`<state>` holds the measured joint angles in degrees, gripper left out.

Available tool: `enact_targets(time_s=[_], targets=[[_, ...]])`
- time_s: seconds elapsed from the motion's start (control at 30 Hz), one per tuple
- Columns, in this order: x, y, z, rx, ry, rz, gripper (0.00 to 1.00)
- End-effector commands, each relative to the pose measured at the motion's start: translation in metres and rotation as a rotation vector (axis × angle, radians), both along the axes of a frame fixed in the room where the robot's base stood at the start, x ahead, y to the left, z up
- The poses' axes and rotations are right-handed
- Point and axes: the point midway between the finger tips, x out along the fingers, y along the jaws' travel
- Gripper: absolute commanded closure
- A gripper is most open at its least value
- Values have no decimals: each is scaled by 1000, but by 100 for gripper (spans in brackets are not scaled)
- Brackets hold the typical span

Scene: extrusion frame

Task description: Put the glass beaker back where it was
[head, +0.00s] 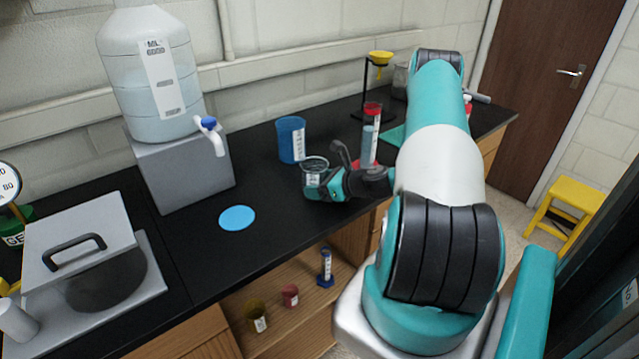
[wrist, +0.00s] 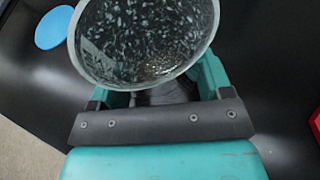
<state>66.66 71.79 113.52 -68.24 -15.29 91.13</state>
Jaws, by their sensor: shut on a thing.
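The glass beaker (head: 314,166) is clear and stands upright between the fingers of my gripper (head: 325,188) in the head view. In the wrist view the beaker (wrist: 143,35) shows from above, its round rim toward the camera, and it looks empty. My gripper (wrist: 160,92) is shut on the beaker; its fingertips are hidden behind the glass. The beaker is over the black bench top; I cannot tell if its base touches it. A flat light-blue disc (head: 237,218) lies on the bench to the left of the beaker, and also shows in the wrist view (wrist: 54,27).
A blue cup (head: 291,139) stands just behind the beaker. A red-capped cylinder (head: 370,135) stands to its right. A large water jug (head: 150,75) sits on a grey block (head: 182,170) at the left. The bench around the blue disc is clear.

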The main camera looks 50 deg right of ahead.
Motion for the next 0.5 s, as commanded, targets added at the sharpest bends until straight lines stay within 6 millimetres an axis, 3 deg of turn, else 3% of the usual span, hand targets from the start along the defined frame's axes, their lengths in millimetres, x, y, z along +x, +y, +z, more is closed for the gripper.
enact_targets(time_s=[0.23,0.27,0.37,0.5], targets=[[0,0,-4,0,0,0,53],[0,0,-4,0,0,0,26],[0,0,-3,0,1,0,3],[0,0,-3,0,1,0,2]])
